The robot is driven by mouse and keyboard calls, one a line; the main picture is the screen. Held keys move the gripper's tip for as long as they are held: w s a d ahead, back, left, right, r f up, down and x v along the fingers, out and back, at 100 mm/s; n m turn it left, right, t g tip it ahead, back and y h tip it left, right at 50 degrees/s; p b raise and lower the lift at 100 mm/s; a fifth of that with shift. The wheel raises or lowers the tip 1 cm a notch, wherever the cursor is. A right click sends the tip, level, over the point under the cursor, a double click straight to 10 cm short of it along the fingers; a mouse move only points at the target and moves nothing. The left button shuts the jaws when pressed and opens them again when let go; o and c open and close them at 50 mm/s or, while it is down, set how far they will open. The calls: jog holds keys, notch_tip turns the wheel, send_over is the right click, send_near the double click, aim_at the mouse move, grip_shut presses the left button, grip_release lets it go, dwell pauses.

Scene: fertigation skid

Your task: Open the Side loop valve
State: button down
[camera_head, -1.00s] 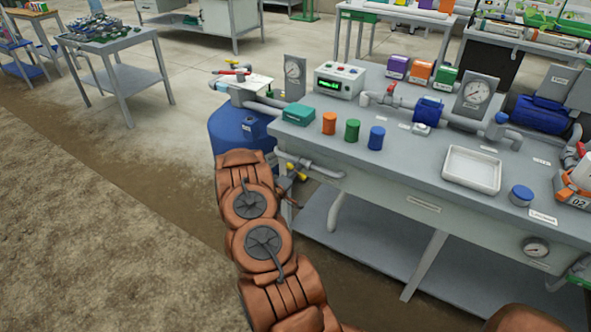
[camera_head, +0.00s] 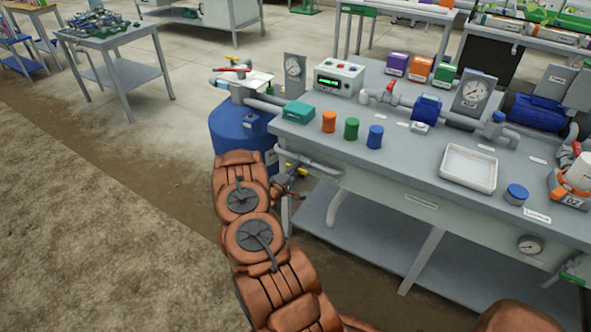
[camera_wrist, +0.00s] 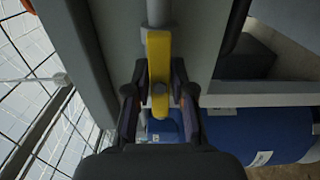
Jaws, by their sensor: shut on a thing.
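The yellow lever handle (camera_wrist: 159,62) of a valve shows large in the wrist view, roughly in line with the grey pipe (camera_wrist: 159,12) above it. My gripper (camera_wrist: 159,103) has a dark finger on each side of the handle and is shut on its lower part. In the head view a bit of the yellow handle (camera_head: 302,171) shows at the left end of the bench, beside my gripper (camera_head: 287,183). My arm hides much of the valve there. I cannot read a label on this valve.
The bench (camera_head: 400,160) carries bottles, gauges and a white tray (camera_head: 469,168). A blue drum (camera_head: 238,130) stands at its left end, with a red-handled valve (camera_head: 231,69) above. A second red handle (camera_head: 390,88) is on the bench pipe.

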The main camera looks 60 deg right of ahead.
jog(key=c, duration=1.1)
grip_release()
jog(key=a, duration=1.2)
jog(key=shift+s, duration=0.3)
